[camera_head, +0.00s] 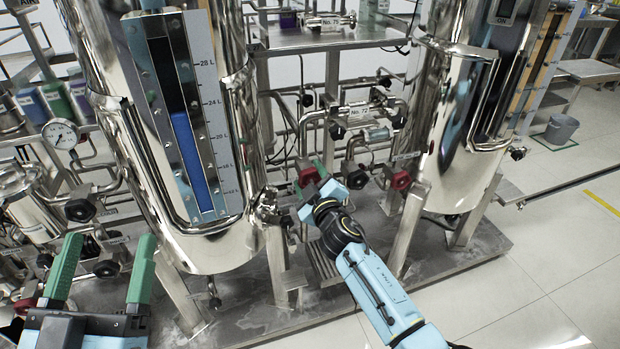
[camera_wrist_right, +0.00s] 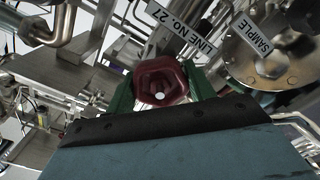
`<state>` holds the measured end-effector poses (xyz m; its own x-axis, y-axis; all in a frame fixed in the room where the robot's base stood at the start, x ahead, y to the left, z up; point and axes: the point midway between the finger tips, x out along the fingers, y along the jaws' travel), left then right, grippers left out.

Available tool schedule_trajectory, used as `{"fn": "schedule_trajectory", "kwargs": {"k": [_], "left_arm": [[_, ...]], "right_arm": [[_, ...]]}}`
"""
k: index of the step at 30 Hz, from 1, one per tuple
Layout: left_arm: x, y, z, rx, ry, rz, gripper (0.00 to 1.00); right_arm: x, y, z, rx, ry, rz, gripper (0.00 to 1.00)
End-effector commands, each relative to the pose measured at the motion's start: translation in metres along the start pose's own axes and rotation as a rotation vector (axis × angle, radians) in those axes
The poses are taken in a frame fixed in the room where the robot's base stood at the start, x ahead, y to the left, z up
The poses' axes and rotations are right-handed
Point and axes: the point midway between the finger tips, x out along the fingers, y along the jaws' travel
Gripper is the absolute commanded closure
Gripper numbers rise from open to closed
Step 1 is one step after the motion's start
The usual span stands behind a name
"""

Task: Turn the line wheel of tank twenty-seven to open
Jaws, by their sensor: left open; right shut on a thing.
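A dark red line wheel (camera_wrist_right: 161,80) sits between the green fingers of my right gripper (camera_wrist_right: 160,92), which is shut on it. A label (camera_wrist_right: 180,28) beside the wheel reads LINE No. 27. In the head view the red wheel (camera_head: 307,176) shows at the tip of my right gripper (camera_head: 318,186), by the lower right of a steel tank (camera_head: 235,235) with a blue level gauge. My arm hides part of the wheel's mount. My left gripper (camera_head: 105,252) is open and empty at the lower left, fingers pointing up.
Another red wheel (camera_head: 399,180) is to the right, near a second tank (camera_head: 465,130). Black knobs (camera_head: 80,210) and a pressure dial (camera_head: 61,135) are at left. A SAMPLE label (camera_wrist_right: 252,34) is on a pipe end.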

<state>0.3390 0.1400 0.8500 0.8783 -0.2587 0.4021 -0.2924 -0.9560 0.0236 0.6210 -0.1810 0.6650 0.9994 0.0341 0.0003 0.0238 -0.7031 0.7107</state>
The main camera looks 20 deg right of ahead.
Motion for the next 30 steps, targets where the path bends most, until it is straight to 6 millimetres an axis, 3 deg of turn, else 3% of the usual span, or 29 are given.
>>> {"fn": "schedule_trajectory", "kwargs": {"k": [15, 30], "left_arm": [[-0.0007, -0.0010, 0.0052, 0.001, -0.029, -0.003, 0.25], [-0.0008, -0.0014, 0.0063, 0.002, -0.036, -0.004, 0.25]], "right_arm": [[-0.0002, -0.0005, 0.0008, -0.423, -0.001, -0.002, 0.69], [-0.0002, -0.0004, 0.0010, -0.561, -0.002, -0.001, 0.69]]}}
